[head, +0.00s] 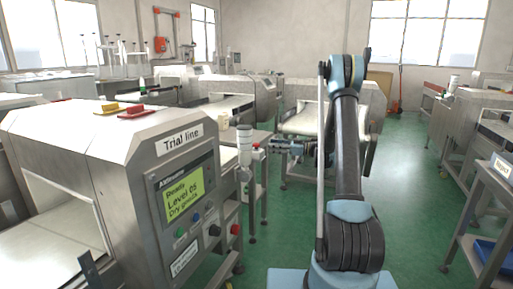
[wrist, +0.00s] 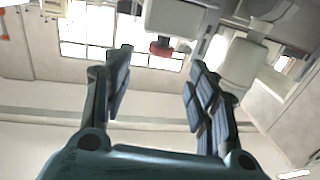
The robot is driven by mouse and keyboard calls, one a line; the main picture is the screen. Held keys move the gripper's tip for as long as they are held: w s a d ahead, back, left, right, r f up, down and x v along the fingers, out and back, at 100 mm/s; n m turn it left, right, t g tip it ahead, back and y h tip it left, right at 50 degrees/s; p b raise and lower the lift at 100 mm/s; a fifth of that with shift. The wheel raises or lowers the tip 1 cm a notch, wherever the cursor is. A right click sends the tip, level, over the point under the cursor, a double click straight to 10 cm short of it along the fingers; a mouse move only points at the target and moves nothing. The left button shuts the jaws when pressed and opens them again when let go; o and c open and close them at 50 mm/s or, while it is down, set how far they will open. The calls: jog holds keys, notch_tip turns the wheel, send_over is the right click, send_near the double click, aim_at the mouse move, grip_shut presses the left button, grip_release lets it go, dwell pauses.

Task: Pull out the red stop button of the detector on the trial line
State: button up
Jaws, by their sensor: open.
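The trial line detector (head: 75,145) is a large steel box at the left in the head view, with a "Trial line" label (head: 180,140). Its lit green display (head: 178,193) reads "Ready" and "Level 05". The red stop button (head: 235,229) is on its right side, past a black knob (head: 214,230). My gripper (head: 284,147) is beyond the detector's right end, apart from the button. In the wrist view my gripper (wrist: 155,95) is open and empty. A red piece (wrist: 161,48) shows between the fingers, farther off; I cannot tell whether it is the button.
A yellow block (head: 107,108) and a red block (head: 133,112) lie on the detector's top. Other detectors (head: 238,92) stand behind. A cart (head: 488,200) with a blue bin (head: 492,250) is at the right. Green floor (head: 418,215) is clear between my arm and the cart.

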aim_at(256, 143)
jog(key=a, duration=0.3)
jog(key=w+a, duration=0.1)
jog(key=a, duration=0.5)
jog(key=shift+w+a, duration=0.25)
jog(key=shift+w, duration=0.15)
